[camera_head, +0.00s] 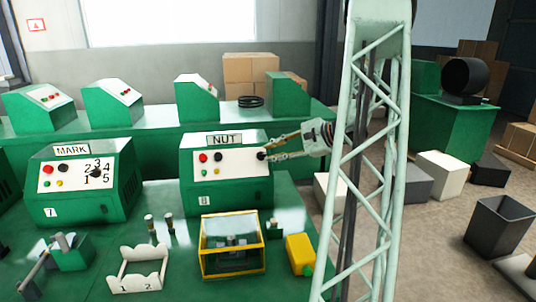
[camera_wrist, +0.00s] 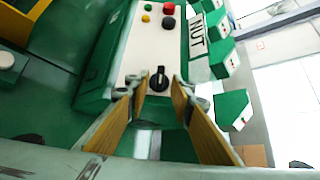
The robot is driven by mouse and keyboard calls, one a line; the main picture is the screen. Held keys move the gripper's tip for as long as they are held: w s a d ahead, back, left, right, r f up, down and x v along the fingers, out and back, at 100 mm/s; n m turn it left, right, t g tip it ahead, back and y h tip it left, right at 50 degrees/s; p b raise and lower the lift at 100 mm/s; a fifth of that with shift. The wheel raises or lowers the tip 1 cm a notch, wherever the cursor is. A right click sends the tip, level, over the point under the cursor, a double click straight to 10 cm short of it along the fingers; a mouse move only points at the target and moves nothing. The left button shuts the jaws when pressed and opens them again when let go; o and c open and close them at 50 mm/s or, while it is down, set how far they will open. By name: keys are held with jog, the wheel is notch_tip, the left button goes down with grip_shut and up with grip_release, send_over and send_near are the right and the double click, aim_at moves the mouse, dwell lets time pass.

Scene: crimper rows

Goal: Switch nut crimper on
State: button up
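The nut crimper is a green box labelled NUT with a white front panel (camera_head: 228,163) in the head view. Its panel carries red, black and yellow buttons at the left and a black rotary knob (camera_wrist: 158,79) at the right end. My gripper (camera_head: 270,149) reaches in from the right at the knob. In the wrist view my gripper (camera_wrist: 159,92) has its fingers apart, one on each side of the knob, with gaps visible. Whether either fingertip touches the panel is unclear.
The MARK crimper (camera_head: 85,181) stands to the left. A yellow-framed clear box (camera_head: 232,246), a white rack (camera_head: 139,269) and a yellow block (camera_head: 299,254) are on the green table in front. A pale lattice column (camera_head: 375,150) crosses the head view at right.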

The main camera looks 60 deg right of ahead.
jog(key=v, duration=0.9)
jog(key=shift+s, duration=0.25)
jog(key=shift+r, duration=0.15)
dwell(0.4)
